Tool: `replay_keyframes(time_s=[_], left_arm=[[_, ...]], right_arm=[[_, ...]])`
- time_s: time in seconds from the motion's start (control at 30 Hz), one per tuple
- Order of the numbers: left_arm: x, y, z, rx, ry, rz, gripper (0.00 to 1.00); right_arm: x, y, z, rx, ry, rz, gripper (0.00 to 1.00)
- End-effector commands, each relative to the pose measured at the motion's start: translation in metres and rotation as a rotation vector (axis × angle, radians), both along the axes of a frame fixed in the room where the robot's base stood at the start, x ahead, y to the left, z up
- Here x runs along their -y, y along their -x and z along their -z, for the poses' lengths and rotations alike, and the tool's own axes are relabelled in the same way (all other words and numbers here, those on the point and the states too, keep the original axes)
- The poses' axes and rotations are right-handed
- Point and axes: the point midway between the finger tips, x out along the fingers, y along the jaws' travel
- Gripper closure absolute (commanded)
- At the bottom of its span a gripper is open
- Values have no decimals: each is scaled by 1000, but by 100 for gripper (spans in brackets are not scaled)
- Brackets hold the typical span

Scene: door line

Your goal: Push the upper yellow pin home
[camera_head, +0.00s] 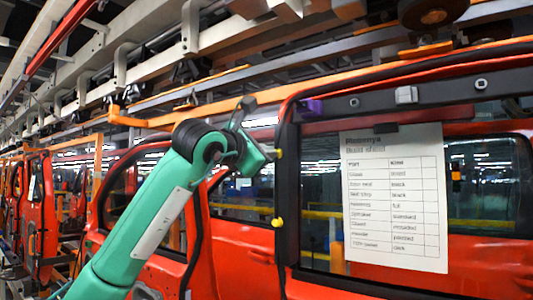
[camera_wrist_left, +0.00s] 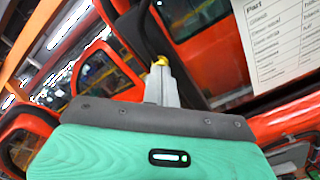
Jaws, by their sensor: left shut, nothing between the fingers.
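The upper yellow pin (camera_head: 278,153) sits on the dark front edge of the red door's frame. The lower yellow pin (camera_head: 277,222) sticks out of the same edge further down. My left gripper (camera_head: 270,155) is shut and empty, its tips right at the upper pin from the left. In the left wrist view the shut grey fingers (camera_wrist_left: 162,88) point at a yellow pin (camera_wrist_left: 160,61), whose head shows just beyond the tips. I cannot tell whether they touch, or how deep the pin sits. My right gripper is not in view.
The red door (camera_head: 460,262) fills the right, with a printed build sheet (camera_head: 396,198) hanging on it. Red car bodies stand behind; rails hang overhead.

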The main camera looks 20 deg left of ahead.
Motion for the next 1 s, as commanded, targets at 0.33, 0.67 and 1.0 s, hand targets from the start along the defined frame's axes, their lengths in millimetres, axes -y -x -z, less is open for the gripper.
replay_keyframes(time_s=[0.33, 0.67, 1.0], left_arm=[[0, -1, 0, 0, 0, 0, 100], [3, -7, 0, -1, 0, 1, 100], [4, -12, 0, -2, 0, 0, 100]], right_arm=[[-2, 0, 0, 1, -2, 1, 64], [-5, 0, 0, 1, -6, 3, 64], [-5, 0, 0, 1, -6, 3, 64]])
